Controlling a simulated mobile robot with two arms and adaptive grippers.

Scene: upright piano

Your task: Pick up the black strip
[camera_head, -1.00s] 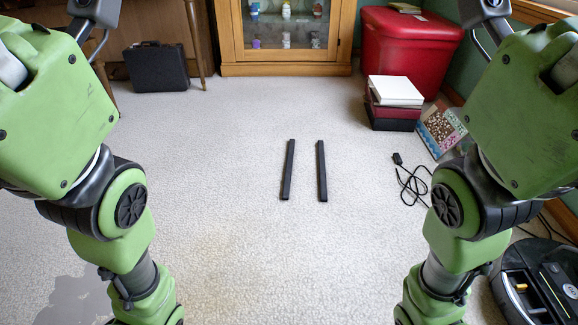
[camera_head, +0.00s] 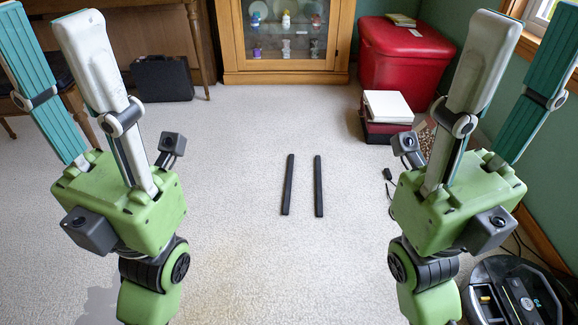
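Two black strips lie apart and roughly parallel on the light carpet, the left strip (camera_head: 288,184) and the right strip (camera_head: 318,186). Both are long, thin and flat on the floor. My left gripper (camera_head: 44,28) is at the left, fingers pointing up and spread, with nothing between them. My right gripper (camera_head: 536,28) is at the right, also pointing up, open and empty. Neither gripper touches a strip; both are well off to the sides.
A wooden glass cabinet (camera_head: 285,78) stands at the back. A red chest (camera_head: 403,58) and a white box (camera_head: 388,106) stand back right. A black case (camera_head: 162,79) is back left. A robot vacuum (camera_head: 515,296) is front right. The carpet around the strips is clear.

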